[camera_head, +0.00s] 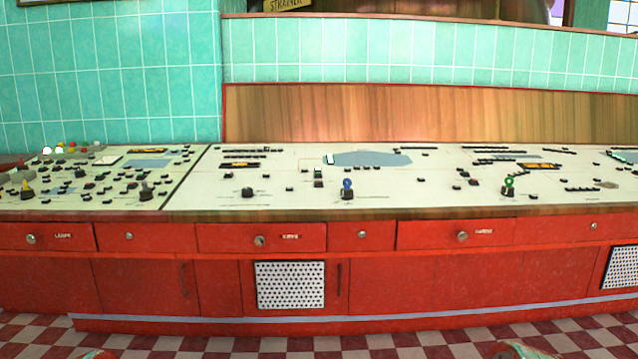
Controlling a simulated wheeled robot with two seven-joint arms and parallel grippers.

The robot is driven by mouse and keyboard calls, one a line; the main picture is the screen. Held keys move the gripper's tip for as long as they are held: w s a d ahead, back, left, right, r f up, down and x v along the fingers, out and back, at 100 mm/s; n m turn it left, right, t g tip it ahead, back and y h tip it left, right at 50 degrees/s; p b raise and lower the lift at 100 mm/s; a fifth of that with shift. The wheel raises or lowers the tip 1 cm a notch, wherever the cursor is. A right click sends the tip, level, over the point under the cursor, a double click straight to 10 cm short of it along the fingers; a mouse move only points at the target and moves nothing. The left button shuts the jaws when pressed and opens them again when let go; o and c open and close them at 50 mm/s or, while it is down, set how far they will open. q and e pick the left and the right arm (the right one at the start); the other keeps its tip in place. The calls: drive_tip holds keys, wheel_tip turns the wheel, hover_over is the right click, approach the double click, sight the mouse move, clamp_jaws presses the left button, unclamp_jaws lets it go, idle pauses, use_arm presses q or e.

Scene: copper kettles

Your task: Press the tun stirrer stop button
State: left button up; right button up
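A long cream control panel (300,185) runs across the view on top of a red cabinet. It carries many small black controls and labels, too small to read, so I cannot tell which one is the tun stirrer stop button. A blue-topped control (347,187) stands near the middle, with a small green and black control (318,177) to its left. A green-topped control (509,186) is at the right. A yellow-topped control (27,189) is at the far left. Neither of my grippers shows.
Red drawers with knobs (260,240) and perforated metal vents (290,285) front the cabinet. A wooden backboard (320,115) rises behind the panel. The red and white checked floor (300,345) in front looks clear.

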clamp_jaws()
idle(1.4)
